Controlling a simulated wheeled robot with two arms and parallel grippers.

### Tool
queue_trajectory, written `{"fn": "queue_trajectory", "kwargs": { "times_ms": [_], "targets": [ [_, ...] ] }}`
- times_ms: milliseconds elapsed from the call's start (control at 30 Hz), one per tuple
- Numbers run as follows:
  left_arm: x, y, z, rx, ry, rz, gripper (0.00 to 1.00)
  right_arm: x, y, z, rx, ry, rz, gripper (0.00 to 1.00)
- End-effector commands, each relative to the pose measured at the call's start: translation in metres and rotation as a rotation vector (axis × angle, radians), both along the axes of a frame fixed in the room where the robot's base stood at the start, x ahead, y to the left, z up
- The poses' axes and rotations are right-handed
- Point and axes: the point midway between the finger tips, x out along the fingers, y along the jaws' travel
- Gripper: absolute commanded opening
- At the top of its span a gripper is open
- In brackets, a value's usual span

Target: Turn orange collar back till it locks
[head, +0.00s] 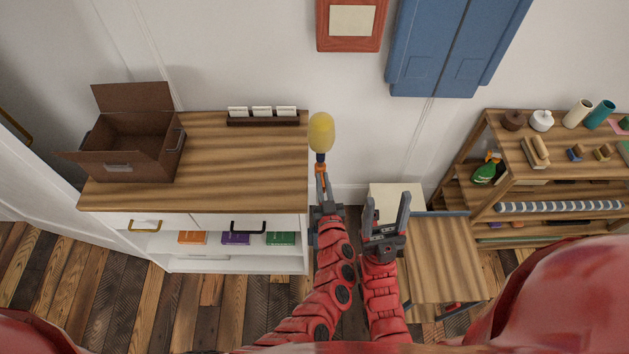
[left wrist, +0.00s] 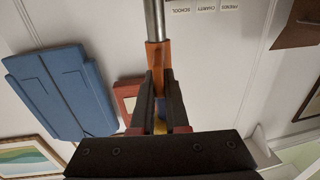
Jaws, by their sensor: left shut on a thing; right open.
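A duster with a yellow head (head: 321,132) and a dark blue neck (head: 320,157) points away from me, right of the dresser. Its orange collar (head: 320,170) shows below the neck; in the left wrist view the orange collar (left wrist: 158,55) sits around a silver tube (left wrist: 154,20). My left gripper (head: 322,186) is shut on the orange collar; its dark fingers also show in the left wrist view (left wrist: 160,85). They hide part of the collar, and I cannot tell whether it is locked. My right gripper (head: 387,202) is open and empty, to the right.
A wooden-topped white dresser (head: 240,160) with an open brown box (head: 122,143) and a card holder (head: 263,121) stands left. A small wooden table (head: 440,255) and a shelf unit (head: 560,185) stand right. A blue cabinet (head: 455,45) hangs on the wall.

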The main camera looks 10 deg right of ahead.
Motion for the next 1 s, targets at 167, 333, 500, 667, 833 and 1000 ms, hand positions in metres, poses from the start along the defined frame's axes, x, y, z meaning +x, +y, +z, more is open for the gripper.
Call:
{"fn": "queue_trajectory", "kwargs": {
  "times_ms": [167,333,500,667,833,1000],
  "targets": [
    [-0.001,0.0,-0.002,0.0,0.003,0.001,0.0,0.0,0.0,0.0,0.0,0.0,0.0,0.6],
    [0.0,0.0,-0.001,0.0,0.002,0.001,0.23,0.0,0.0,0.0,0.0,0.0,0.0,0.6],
    [0.0,0.001,0.0,0.0,0.0,0.002,0.42,0.0,0.0,0.0,0.0,0.0,0.0,0.6],
    [0.0,0.001,0.0,0.0,-0.001,0.002,0.42,0.0,0.0,0.0,0.0,0.0,0.0,0.6],
    [-0.006,0.0,0.001,0.0,0.0,0.001,0.42,0.0,0.0,0.003,0.0,0.0,0.0,0.6],
    [-0.035,0.0,0.004,0.0,0.0,0.002,0.42,0.0,0.0,0.016,0.0,0.0,0.0,0.6]
  ]
}}
